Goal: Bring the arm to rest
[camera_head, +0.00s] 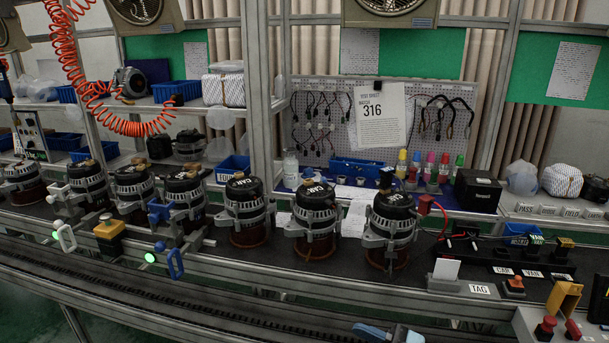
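Neither of my grippers shows clearly in the head view, and no arm reaches over the bench. A blue and grey part (372,331) is cut off by the bottom edge; I cannot tell what it belongs to. Three alternators stand upright on the near bench: one left of middle (248,211), one in the middle (315,220) and one at the right (388,231). Their black tops carry white lettering, which reads CAR on at least the middle one. Several more alternators stand at the left, among white and blue handled clamps (172,262).
A rail (190,300) runs along the bench front. A card holder marked TAG (445,275), a black sorting block (505,262) and red buttons (545,329) are at the right. Several coloured bottles (430,168) and a blue bin (357,168) stand behind. An orange coiled hose (95,90) hangs upper left.

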